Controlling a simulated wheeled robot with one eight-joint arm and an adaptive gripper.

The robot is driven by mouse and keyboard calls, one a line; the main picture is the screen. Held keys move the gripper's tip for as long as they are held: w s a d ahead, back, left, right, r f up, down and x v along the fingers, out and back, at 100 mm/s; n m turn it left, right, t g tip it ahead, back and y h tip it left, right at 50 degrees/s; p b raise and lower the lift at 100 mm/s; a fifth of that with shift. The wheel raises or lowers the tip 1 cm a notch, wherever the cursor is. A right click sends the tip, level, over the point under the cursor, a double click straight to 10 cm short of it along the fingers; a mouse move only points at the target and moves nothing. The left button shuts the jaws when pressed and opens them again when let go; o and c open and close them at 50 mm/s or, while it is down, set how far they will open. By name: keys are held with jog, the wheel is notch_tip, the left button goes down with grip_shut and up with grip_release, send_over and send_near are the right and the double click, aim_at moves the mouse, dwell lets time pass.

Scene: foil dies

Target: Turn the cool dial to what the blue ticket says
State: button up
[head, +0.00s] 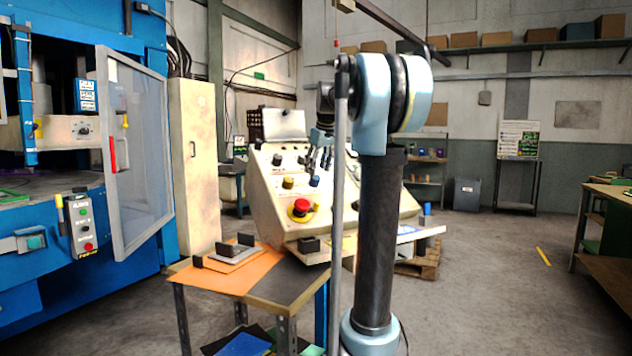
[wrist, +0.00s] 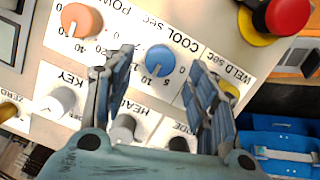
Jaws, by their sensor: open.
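The cool dial (wrist: 160,59) is a round blue knob on the cream control panel, under a "COOL sec" label that looks rotated in the wrist view. Its pale pointer mark faces the printed 10 and 5; the exact setting is unclear. In the head view the blue knob (head: 314,181) sits below my gripper (head: 321,152). In the wrist view my gripper (wrist: 157,65) is open, with one finger on each side of the dial and gaps visible.
An orange power knob (wrist: 82,20), a yellow weld knob (wrist: 229,89) and a grey key knob (wrist: 62,99) surround the dial. A red emergency stop (head: 300,208) stands out nearby. A blue press with an open clear door (head: 140,150) is at left.

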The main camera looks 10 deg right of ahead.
aim_at(316, 176)
jog(key=shift+x, duration=2.6)
jog(key=c, duration=1)
